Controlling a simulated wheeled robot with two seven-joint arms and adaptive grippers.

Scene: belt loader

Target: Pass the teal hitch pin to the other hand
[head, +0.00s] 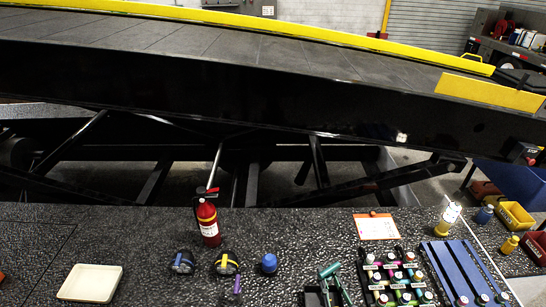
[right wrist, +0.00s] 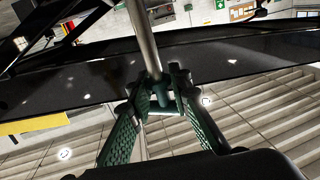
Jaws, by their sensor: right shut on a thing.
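My right gripper (head: 333,284) is at the bottom edge of the head view, right of centre, over the front of the bench. In the right wrist view, the two green-padded fingers of my right gripper (right wrist: 162,98) are closed on the teal hitch pin (right wrist: 160,88). A grey metal shaft (right wrist: 145,40) runs up from between the fingertips. In the head view the pin (head: 329,270) shows as a small teal piece at the fingertips. The lower part of the pin is hidden by the fingers. My left gripper is in neither view.
A red fire extinguisher (head: 208,222) stands at the back of the dark bench. A white tray (head: 90,283) lies at left. A rack of bottles (head: 395,277) and a blue slatted rack (head: 463,270) stand right.

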